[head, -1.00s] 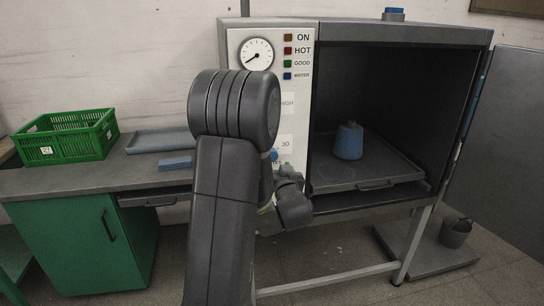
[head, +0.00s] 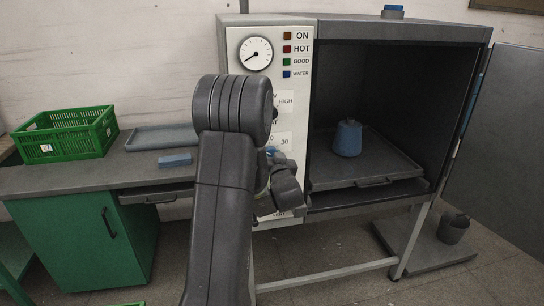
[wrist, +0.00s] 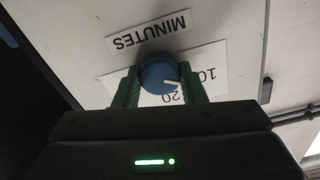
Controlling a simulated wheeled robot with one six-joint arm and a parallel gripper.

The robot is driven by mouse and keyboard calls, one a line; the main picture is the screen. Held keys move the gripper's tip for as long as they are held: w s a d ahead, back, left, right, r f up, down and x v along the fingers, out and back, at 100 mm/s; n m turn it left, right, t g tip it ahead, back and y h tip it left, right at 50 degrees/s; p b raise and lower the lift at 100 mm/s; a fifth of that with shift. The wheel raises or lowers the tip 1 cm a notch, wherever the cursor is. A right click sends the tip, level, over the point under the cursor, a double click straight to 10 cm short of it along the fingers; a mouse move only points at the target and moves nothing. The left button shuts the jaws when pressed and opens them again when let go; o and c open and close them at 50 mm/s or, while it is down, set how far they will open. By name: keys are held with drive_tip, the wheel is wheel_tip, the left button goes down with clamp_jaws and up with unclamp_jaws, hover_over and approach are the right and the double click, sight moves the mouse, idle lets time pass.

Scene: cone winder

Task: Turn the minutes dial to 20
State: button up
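The minutes dial is a round blue knob (wrist: 158,73) with a white pointer mark, seen upside down in the wrist view. Its mark points between the printed 10 and 20. My gripper (wrist: 159,86) has one green finger on each side of the knob, and both appear to touch it. The MINUTES label (wrist: 150,30) is beyond the knob. The left finger covers the 30 side of the scale. In the head view the dial (head: 270,152) is mostly hidden behind my arm, on the white control panel (head: 258,82).
A round gauge (head: 256,53) and coloured lamps are above on the panel. The chamber door (head: 500,150) stands open. A green crate (head: 63,134) is on the left bench.

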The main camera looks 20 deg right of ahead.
drive_tip(key=shift+m, duration=0.3)
drive_tip(key=shift+f+m+b, duration=0.1)
drive_tip(key=shift+m+b, duration=0.4)
drive_tip(key=shift+m, duration=0.1)
drive_tip(key=m+b, duration=0.1)
drive_tip(key=m, duration=0.9)
idle(0.4)
drive_tip(key=o, duration=1)
drive_tip(key=b+v, duration=0.1)
drive_tip(key=v, duration=1.3)
